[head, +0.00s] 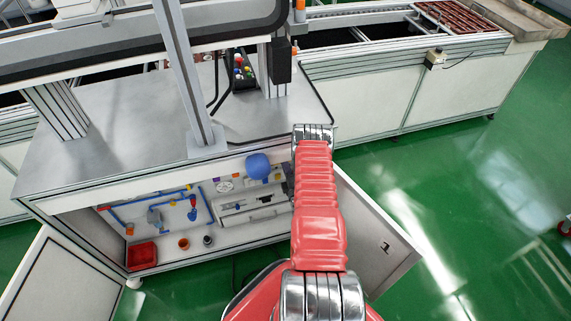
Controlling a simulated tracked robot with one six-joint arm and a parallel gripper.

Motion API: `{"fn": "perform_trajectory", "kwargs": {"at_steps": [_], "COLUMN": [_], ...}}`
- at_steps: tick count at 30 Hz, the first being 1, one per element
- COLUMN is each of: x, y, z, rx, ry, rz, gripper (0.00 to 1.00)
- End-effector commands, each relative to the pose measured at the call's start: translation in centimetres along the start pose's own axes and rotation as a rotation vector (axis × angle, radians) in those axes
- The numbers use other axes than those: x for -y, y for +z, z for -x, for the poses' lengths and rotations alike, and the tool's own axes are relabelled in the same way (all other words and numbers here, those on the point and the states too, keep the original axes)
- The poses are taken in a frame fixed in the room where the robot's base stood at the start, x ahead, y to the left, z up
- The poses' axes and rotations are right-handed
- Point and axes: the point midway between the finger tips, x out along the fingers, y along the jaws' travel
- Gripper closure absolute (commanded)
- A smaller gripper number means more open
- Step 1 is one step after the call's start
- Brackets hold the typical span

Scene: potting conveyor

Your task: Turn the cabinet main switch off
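The cabinet (140,190) under the grey worktop stands open, with its left door (70,275) and right door (378,245) swung outward. Its back panel carries blue pipes (203,203), small valves, a round dial (224,186) and a pale unit (248,199). I cannot make out for certain which part is the main switch, or its position. My red arm reaches up across the cabinet's right side and hides part of the interior. My gripper does not show clearly; it seems hidden behind the arm.
A red bin (142,256) and a small orange pot (184,244) sit on the cabinet floor. A metal post (188,80) rises from the worktop (125,120). Green floor (470,220) is clear at right.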

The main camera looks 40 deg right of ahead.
Motion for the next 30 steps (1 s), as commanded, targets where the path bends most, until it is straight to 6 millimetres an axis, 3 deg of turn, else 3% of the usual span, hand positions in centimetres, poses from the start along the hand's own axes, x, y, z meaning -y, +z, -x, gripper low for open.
{"fn": "perform_trajectory", "kwargs": {"at_steps": [9,10,17,30], "x": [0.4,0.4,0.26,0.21], "y": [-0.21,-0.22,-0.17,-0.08], "z": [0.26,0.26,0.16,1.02], "rx": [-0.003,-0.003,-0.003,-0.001], "ry": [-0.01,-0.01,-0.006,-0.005], "rz": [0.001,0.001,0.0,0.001], "gripper": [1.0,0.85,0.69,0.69]}}
